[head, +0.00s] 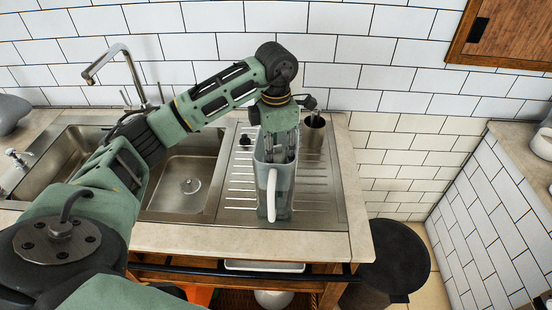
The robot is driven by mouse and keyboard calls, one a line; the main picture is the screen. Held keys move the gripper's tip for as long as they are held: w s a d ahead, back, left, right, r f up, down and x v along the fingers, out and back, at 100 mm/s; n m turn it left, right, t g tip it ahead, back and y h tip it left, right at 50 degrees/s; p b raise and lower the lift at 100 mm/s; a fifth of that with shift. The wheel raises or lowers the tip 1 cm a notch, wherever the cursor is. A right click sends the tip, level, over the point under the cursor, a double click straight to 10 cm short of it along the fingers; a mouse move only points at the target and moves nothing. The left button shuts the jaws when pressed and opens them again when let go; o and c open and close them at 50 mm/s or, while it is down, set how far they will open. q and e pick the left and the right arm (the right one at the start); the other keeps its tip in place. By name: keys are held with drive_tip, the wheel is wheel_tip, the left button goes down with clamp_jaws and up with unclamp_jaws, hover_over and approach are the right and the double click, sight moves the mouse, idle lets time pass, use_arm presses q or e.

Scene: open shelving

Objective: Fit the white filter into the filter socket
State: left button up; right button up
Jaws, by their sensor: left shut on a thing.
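A tall, clear grey jug (281,195) with a white handle stands upright on the metal draining board, right of the sink. My left gripper (279,152) reaches straight down into the jug's open top. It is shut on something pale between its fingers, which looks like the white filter. The fingers and the jug's wall hide most of the filter. The filter socket inside the jug is hidden, so I cannot tell whether the filter touches it. My right gripper is not in view.
A metal cup (314,131) stands close behind the jug on the right. The sink (182,180) and its tap (122,62) are on the left. The draining board's front right is clear.

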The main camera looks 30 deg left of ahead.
sight(276, 162)
use_arm(q)
drive_tip(key=shift+s+f, duration=0.1)
drive_tip(key=shift+f, duration=0.3)
wheel_tip(276, 162, down, 2)
drive_tip(key=shift+f+p, duration=0.2)
drive_tip(key=shift+p, duration=0.35)
drive_tip(key=shift+f, duration=0.55)
drive_tip(key=o, duration=0.8)
drive_tip(key=shift+r, duration=0.1)
drive_tip(key=shift+o, duration=0.3)
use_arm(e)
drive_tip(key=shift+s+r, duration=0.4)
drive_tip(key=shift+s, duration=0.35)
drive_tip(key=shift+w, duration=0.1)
